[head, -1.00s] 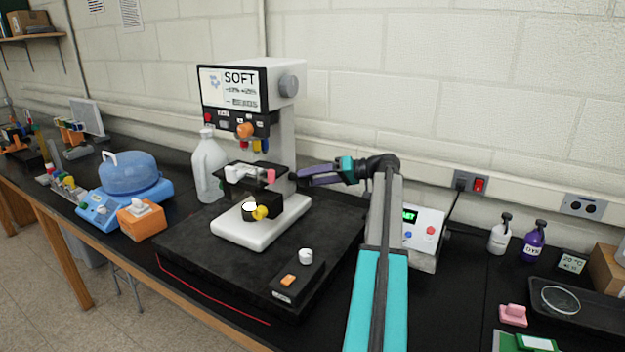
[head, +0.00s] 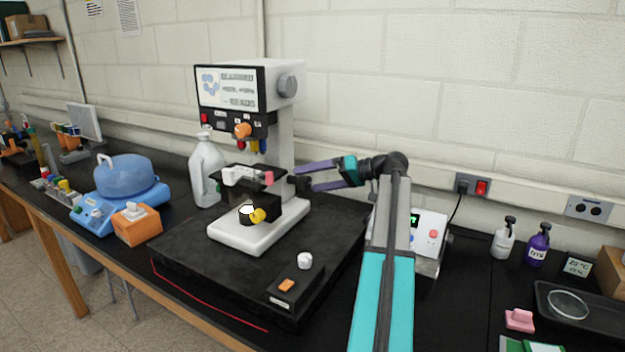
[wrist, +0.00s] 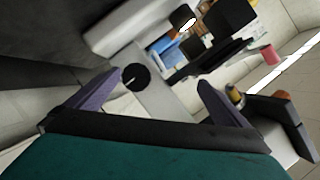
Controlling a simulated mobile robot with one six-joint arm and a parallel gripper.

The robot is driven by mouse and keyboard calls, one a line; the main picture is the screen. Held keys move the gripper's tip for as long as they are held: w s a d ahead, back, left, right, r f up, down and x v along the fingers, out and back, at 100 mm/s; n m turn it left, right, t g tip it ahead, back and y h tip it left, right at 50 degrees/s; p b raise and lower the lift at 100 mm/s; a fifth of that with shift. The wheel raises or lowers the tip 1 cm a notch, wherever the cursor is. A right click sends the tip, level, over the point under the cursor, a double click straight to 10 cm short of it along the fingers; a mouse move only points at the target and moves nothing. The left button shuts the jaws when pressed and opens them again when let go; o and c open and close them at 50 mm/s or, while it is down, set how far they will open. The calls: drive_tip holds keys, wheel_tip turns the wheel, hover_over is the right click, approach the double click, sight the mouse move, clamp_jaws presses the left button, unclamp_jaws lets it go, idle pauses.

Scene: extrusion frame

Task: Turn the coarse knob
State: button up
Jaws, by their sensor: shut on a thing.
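The microscope (head: 284,130) stands on a dark slab, its screen lit. Its coarse knob (head: 302,185) is a black disc low on the right side of the stand. In the wrist view the knob (wrist: 137,77) has a pale mark and lies beyond my fingertips, nearer the left one. My gripper (head: 304,178) is at the microscope's right side, close to the knob. Its two purple fingers are spread, and my gripper in the wrist view (wrist: 160,80) shows a clear gap between them. I see no contact of both fingers with the knob.
A small box with a white knob (head: 305,260) sits on the slab's front right. A white jug (head: 207,170) stands left of the microscope. A control box (head: 425,235) is behind my arm. Bottles (head: 503,240) and a tray (head: 590,312) are at the right.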

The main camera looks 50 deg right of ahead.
drive_tip(key=s+a+r, duration=0.2)
drive_tip(key=s+a, duration=0.1)
drive_tip(key=shift+a+r, duration=0.1)
drive_tip(key=shift+a, duration=0.1)
drive_tip(key=c, duration=0.6)
drive_tip(key=shift+s+a+r+b, duration=0.1)
drive_tip(key=shift+s+a+b, duration=0.2)
drive_tip(key=shift+s+a, duration=0.6)
drive_tip(key=shift+s+a+f+b, duration=0.1)
drive_tip(key=shift+s+a+b, duration=0.25)
drive_tip(key=shift+s+a, duration=0.5)
drive_tip(key=shift+s+a+r+b, duration=0.1)
drive_tip(key=shift+s+a+b, duration=0.35)
drive_tip(key=shift+s, duration=0.75)
drive_tip(key=shift+c, duration=0.2)
drive_tip(key=shift+a, duration=0.1)
